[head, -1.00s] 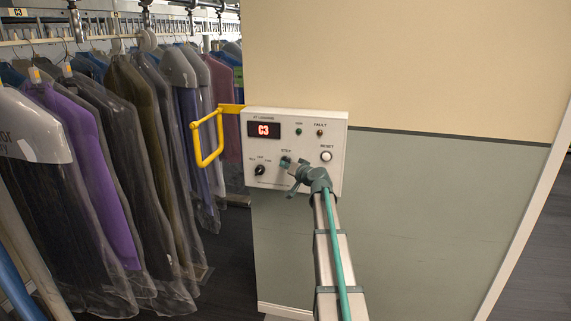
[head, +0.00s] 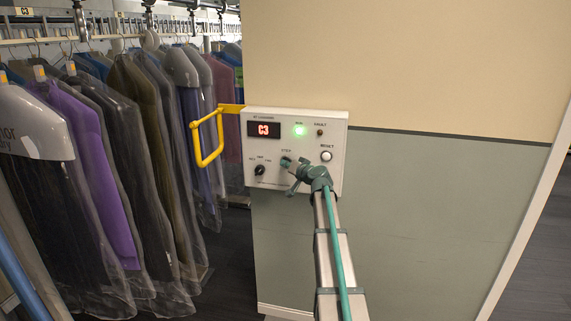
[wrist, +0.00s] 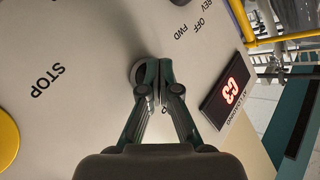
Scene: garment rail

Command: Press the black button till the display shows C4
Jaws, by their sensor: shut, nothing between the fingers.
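The control panel (head: 295,120) is a white box on the wall. Its red display (head: 264,130) reads C3, and the display also shows in the wrist view (wrist: 228,92). My gripper (head: 289,164) is shut and empty, its tips at the panel below the STEP label. In the wrist view my closed fingertips (wrist: 158,72) cover most of a round button with a grey rim (wrist: 136,73). The black button's face is hidden behind them, so I cannot tell how far it is pressed. A green lamp (head: 299,130) above is lit.
A yellow handle bar (head: 207,140) sticks out at the panel's left. Bagged garments (head: 95,180) hang on a rail at left.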

